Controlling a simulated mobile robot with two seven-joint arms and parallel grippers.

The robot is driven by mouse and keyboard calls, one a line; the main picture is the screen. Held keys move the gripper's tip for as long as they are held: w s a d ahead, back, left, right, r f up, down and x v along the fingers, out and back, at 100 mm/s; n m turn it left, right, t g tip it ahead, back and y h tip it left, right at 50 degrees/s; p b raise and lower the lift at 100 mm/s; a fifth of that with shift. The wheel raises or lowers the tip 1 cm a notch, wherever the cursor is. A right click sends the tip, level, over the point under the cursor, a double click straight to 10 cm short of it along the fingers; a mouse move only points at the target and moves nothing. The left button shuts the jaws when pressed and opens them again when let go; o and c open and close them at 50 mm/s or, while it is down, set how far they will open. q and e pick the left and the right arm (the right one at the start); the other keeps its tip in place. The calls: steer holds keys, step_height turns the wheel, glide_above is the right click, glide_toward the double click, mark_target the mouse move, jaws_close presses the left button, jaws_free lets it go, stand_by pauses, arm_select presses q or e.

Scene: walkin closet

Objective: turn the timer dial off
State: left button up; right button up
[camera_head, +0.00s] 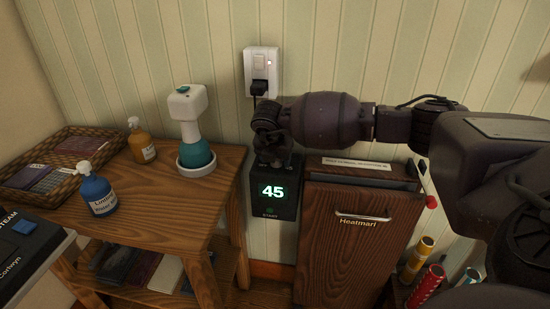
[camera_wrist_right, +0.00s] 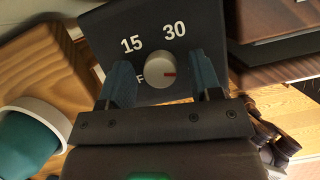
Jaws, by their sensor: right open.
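My right gripper (camera_head: 270,145) is at the top of the timer. In the wrist view its open blue fingers (camera_wrist_right: 162,82) stand on either side of the dial, with visible gaps. The face right of the dial is hidden by a finger. My left gripper is not in view.
A wooden table (camera_head: 165,215) stands left of the timer, with a white-and-teal device (camera_head: 190,120), two pump bottles and a basket. The cabinet (camera_head: 345,250) marked Heatmarl adjoins the timer on the right. An outlet (camera_head: 261,70) with a black plug is above.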

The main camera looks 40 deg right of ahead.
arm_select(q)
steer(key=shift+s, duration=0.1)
arm_select(e)
steer(key=c, duration=0.9)
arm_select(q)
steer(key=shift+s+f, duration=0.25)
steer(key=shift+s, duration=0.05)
arm_select(e)
steer(key=shift+r, duration=0.1)
